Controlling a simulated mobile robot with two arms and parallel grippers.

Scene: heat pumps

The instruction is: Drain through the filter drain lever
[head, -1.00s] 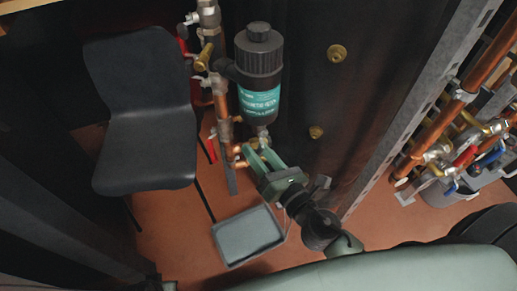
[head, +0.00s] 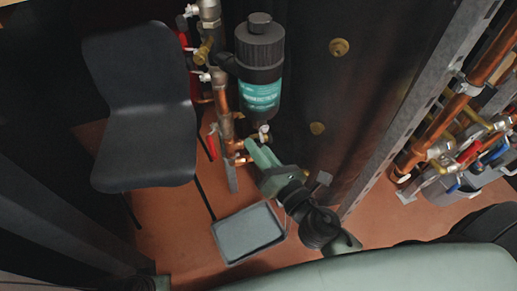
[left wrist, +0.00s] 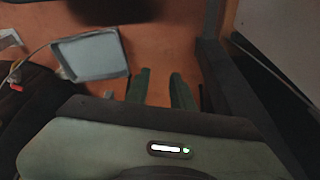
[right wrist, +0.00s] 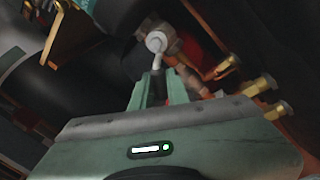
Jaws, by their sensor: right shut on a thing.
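The black filter (head: 260,62) with a teal label hangs upright on the pipework in the head view. Its drain lever, a small white handle (head: 264,130), is at its lower end. The lever also shows in the right wrist view (right wrist: 156,44), at the fingertips. My right gripper (head: 253,147) is just below the filter, its green fingers close together and shut on the lever; the exact contact is small in the head view. My left gripper (left wrist: 158,72) is open and empty above the floor in the left wrist view.
A grey tray (head: 248,237) lies on the orange floor below the filter; it also shows in the left wrist view (left wrist: 90,55). A black chair (head: 145,110) stands at left. Copper pipes with red-handled valves (head: 212,143) run beside the filter. A metal post (head: 415,110) is at right.

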